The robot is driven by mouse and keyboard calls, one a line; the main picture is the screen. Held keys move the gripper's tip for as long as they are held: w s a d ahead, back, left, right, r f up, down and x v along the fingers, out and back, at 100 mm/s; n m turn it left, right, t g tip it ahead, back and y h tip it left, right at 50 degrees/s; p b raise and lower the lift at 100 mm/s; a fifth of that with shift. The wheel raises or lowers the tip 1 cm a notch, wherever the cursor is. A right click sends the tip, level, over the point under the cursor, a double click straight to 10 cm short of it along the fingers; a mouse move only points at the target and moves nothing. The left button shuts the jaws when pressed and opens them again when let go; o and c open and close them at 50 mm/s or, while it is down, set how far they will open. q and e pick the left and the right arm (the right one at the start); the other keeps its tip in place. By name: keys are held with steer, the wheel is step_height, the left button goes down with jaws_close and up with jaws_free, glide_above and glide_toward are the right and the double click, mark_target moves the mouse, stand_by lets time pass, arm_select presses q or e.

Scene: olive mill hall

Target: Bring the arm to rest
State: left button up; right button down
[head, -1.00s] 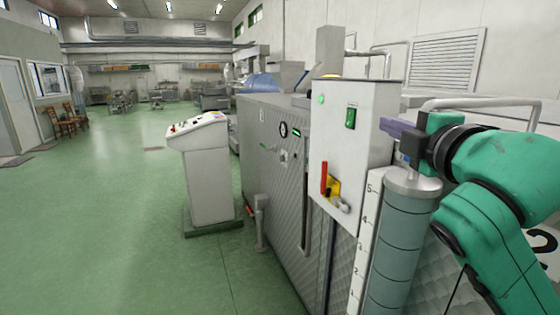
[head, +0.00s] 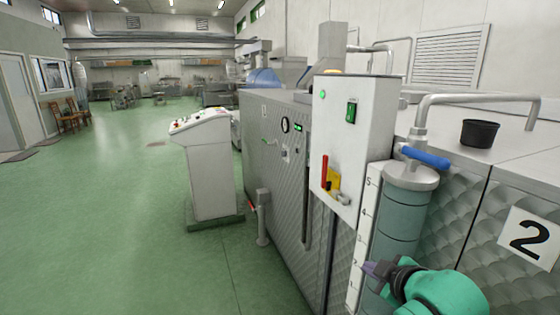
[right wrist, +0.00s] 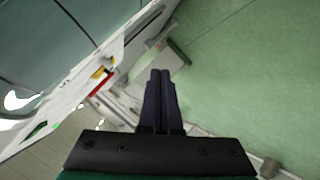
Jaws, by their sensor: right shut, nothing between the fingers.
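My right arm is green and comes in at the lower right of the head view. Its gripper (head: 376,269) is low in front of the sight-glass cylinder (head: 398,222), below the blue valve handle (head: 427,157). In the right wrist view the two dark fingers (right wrist: 161,75) lie together, shut and empty, and point toward the green floor (right wrist: 245,80). My left gripper is not in view.
A white control box (head: 350,140) with a red and yellow switch stands left of the cylinder. A black cup (head: 480,133) sits on the steel machine top at right. A white console (head: 208,170) stands farther left.

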steer(key=s+d+f+m+g+h, duration=0.15)
steer(key=s+f+m+g, duration=0.25)
steer(key=s+f, duration=0.65)
steer(key=s+d+f+m+g, duration=0.25)
steer(key=s+f+m, duration=0.25)
steer(key=s+f, duration=0.55)
steer(key=s+f+g, duration=0.1)
steer(key=s+f, duration=0.1)
steer(key=f, duration=1.2)
steer(key=s+f+g, duration=0.2)
steer(key=f, duration=1.3)
steer(key=s+d+f, duration=0.2)
steer(key=s+f, duration=0.8)
steer(key=s, duration=0.4)
steer(key=shift+s+d, duration=0.2)
steer(key=shift+s, duration=0.05)
